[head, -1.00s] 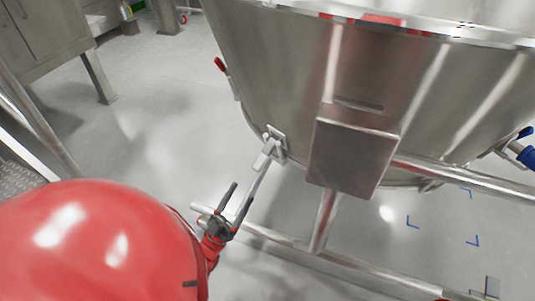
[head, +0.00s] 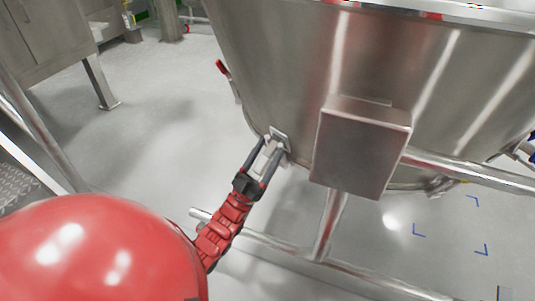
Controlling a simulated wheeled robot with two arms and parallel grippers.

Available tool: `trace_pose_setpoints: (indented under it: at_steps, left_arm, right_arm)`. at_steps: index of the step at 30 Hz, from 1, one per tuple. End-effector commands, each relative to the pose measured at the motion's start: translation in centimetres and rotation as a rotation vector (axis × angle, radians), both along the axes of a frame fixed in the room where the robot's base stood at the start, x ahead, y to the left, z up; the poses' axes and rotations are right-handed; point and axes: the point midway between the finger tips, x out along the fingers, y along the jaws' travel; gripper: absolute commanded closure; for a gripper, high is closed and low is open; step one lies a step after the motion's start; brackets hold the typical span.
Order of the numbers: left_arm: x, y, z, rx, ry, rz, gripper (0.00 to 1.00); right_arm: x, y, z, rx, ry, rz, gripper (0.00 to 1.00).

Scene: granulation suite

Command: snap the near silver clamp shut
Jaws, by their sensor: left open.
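The near silver clamp (head: 281,139) sits low on the left side of the big steel vessel (head: 275,75), beside a grey box. Its lever (head: 264,159) hangs down and out from the clamp plate. My left gripper (head: 268,147) is open, with its two dark fingers reaching up to the clamp, one on each side of the lever. I cannot tell whether the fingers touch it. The fingers hide part of the lever. My right gripper is not in view.
The grey steel box (head: 361,150) juts from the vessel just right of the clamp. Steel frame tubes (head: 290,249) run below it. A red-handled part (head: 221,67) sticks out at the vessel's left edge.

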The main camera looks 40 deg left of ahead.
Motion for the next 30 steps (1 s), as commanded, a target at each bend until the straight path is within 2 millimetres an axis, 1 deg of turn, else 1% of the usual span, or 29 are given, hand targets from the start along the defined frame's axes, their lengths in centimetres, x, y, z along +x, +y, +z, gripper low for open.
trace_pose_setpoints:
  at_steps: [3, 4, 15, 30]
  left_arm:
    - [-0.01, 0.01, -0.01, 0.000, 0.000, 0.000, 0.32]
    - [-0.02, 0.01, -0.01, 0.000, 0.000, 0.000, 0.34]
    - [-0.03, 0.02, -0.04, 0.000, 0.000, 0.000, 1.00]
    - [-0.04, 0.00, -0.07, 0.000, 0.001, 0.000, 1.00]
  right_arm:
    - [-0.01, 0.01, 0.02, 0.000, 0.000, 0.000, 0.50]
    - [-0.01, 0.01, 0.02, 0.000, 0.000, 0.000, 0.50]
    - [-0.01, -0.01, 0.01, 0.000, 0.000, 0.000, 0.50]
    - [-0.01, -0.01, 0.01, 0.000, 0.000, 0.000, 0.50]
